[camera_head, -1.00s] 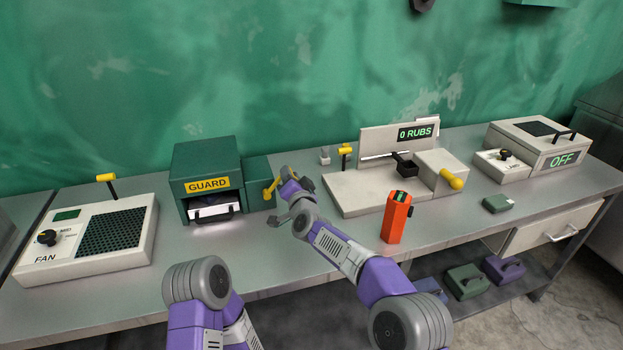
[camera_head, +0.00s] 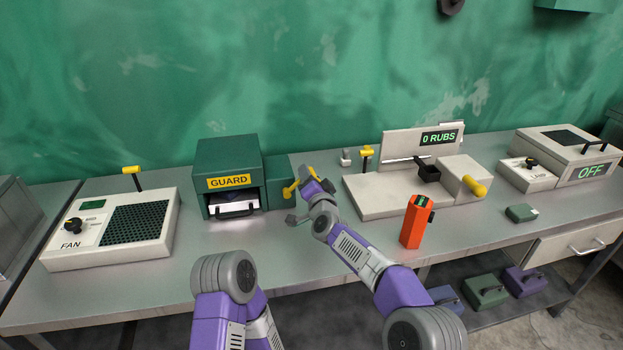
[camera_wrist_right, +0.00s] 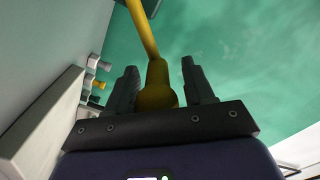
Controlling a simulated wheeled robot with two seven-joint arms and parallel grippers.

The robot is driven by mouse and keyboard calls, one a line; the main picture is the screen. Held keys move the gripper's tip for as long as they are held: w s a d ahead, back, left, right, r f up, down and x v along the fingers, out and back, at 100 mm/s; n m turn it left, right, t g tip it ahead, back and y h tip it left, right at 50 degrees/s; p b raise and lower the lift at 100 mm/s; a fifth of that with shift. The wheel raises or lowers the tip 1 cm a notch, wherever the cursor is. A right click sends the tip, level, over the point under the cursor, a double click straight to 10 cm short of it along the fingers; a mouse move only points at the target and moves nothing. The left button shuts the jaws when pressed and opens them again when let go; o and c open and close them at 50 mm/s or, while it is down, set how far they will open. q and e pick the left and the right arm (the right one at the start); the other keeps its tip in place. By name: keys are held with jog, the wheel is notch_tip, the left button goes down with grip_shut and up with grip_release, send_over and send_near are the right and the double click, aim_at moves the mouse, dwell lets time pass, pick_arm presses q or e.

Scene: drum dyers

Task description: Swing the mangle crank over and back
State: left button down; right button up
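The mangle is a green box labelled GUARD (camera_head: 229,170) with a yellow crank (camera_head: 288,192) on its right side. In the right wrist view the crank's yellow grip (camera_wrist_right: 156,88) stands between the two dark fingers, its thin arm running up. My right gripper (camera_wrist_right: 160,85) is open around the grip, with a gap showing on the right finger's side. In the head view my right gripper (camera_head: 311,178) is at the crank and partly covers it. My left arm is at the bottom; its gripper is not in view.
A fan unit (camera_head: 112,227) with a yellow-tipped lever stands left of the mangle. To the right are an orange-red handheld device (camera_head: 416,221), a rubbing machine (camera_head: 380,199) reading 0 RUBS, a small green block (camera_head: 521,213) and a box reading OFF (camera_head: 575,155). The front bench middle is clear.

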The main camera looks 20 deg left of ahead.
jog(key=shift+d, duration=0.15)
jog(key=shift+s+d, duration=0.3)
jog(key=shift+s, duration=0.15)
jog(key=v, duration=0.6)
jog(key=shift+s, duration=0.2)
